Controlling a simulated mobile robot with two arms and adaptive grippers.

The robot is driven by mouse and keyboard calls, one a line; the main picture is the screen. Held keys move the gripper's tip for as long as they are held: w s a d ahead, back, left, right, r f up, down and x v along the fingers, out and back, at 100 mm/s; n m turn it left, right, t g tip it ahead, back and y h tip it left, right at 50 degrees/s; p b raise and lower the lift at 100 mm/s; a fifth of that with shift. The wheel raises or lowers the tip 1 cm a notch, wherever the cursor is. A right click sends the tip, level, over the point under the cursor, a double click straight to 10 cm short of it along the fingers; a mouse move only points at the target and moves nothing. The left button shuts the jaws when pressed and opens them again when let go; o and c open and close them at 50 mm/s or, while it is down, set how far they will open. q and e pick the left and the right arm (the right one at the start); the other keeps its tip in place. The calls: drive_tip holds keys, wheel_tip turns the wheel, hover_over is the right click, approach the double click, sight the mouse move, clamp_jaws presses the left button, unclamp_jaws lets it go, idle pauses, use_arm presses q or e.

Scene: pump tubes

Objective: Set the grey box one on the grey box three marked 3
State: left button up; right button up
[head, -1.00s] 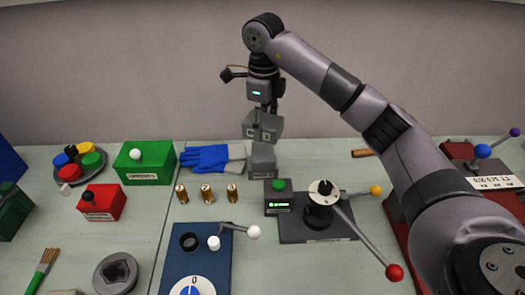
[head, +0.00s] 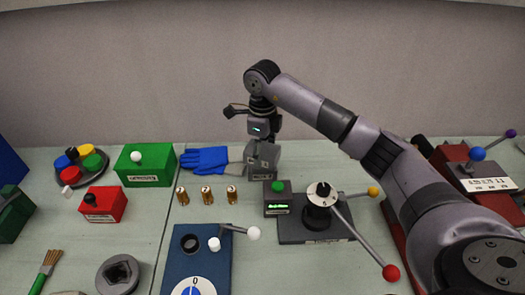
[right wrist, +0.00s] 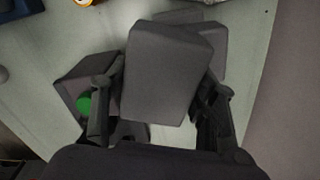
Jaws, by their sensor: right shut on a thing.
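Grey box one (head: 263,152) is a small dark grey block held in my right gripper (head: 264,132), which points down from above. It sits right over grey box three (head: 261,174), a similar grey block standing on the table behind the green-button box. In the head view the two appear stacked, box one slightly turned; I cannot tell whether they touch. In the right wrist view, box one (right wrist: 168,72) is between the fingers and covers most of the grey block below (right wrist: 212,42). The number on box three is not readable. My left gripper is not in view.
A dark box with a green button (head: 278,198) stands just in front. Blue gloves (head: 205,159) lie close to the left, with several brass cylinders (head: 207,195) before them. A lever device (head: 318,215) with red and yellow knobs stands to the right. Bare wall is behind.

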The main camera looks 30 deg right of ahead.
sight(263, 149)
drive_tip(key=o, duration=1.3)
wheel_tip(263, 149, up, 7)
drive_tip(key=shift+r+b, duration=0.2)
drive_tip(key=shift+b, duration=0.65)
drive_tip(key=shift+r, duration=2.4)
